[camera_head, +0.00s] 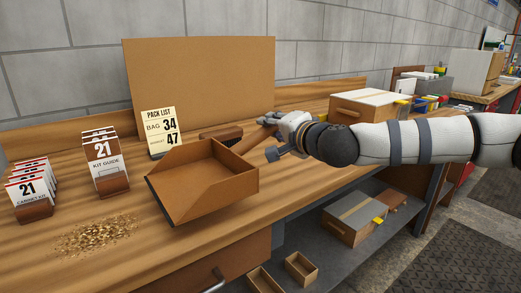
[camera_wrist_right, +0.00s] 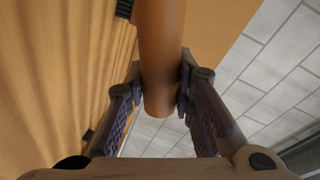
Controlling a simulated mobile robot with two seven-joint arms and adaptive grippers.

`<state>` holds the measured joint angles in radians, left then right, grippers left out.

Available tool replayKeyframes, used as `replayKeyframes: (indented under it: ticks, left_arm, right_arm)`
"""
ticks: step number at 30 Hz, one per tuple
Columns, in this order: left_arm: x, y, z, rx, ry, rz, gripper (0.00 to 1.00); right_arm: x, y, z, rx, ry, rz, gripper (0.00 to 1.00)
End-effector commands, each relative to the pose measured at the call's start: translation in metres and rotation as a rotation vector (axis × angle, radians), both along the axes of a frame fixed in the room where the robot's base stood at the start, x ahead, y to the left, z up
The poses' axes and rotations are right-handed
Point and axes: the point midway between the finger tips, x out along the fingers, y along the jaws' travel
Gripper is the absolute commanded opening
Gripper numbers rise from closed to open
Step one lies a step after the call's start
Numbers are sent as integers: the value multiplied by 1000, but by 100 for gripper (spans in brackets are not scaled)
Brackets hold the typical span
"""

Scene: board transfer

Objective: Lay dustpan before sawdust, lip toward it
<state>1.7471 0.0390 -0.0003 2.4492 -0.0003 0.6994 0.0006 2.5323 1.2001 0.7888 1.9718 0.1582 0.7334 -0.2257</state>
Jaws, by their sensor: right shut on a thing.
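The brown dustpan (camera_head: 205,188) is over the bench to the right of the sawdust pile (camera_head: 98,236). Its open lip faces left, roughly toward the sawdust. I cannot tell whether its underside touches the bench. My right gripper (camera_head: 271,134) is shut on the dustpan's handle at the right. In the right wrist view the rounded handle (camera_wrist_right: 162,50) runs between both fingers (camera_wrist_right: 160,92), its end showing past them. The sawdust lies loose near the front edge of the bench. My left gripper is out of view.
A card stand marked 21 KIT GUIDE (camera_head: 107,168) and another card holder (camera_head: 31,193) stand left and behind the sawdust. A pack list sign (camera_head: 160,132) leans by a brown board (camera_head: 200,80). A brown block (camera_head: 220,132) lies behind the dustpan. A box (camera_head: 365,106) stands farther right.

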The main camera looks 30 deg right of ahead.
Motion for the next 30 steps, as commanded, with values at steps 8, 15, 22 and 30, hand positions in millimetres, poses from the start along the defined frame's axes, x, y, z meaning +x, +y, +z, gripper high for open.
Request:
replayKeyframes:
  ticks: [8, 15, 22, 30]
  left_arm:
    - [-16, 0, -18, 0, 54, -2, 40]
    - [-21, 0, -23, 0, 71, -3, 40]
    - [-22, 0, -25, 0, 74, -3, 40]
    - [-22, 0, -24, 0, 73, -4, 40]
  right_arm:
    - [19, -3, -31, 2, -1, 1, 0]
    - [18, -3, -45, 1, -12, 1, 0]
    - [18, -3, -49, 1, -11, 1, 0]
    - [17, -3, -48, 0, -11, 1, 43]
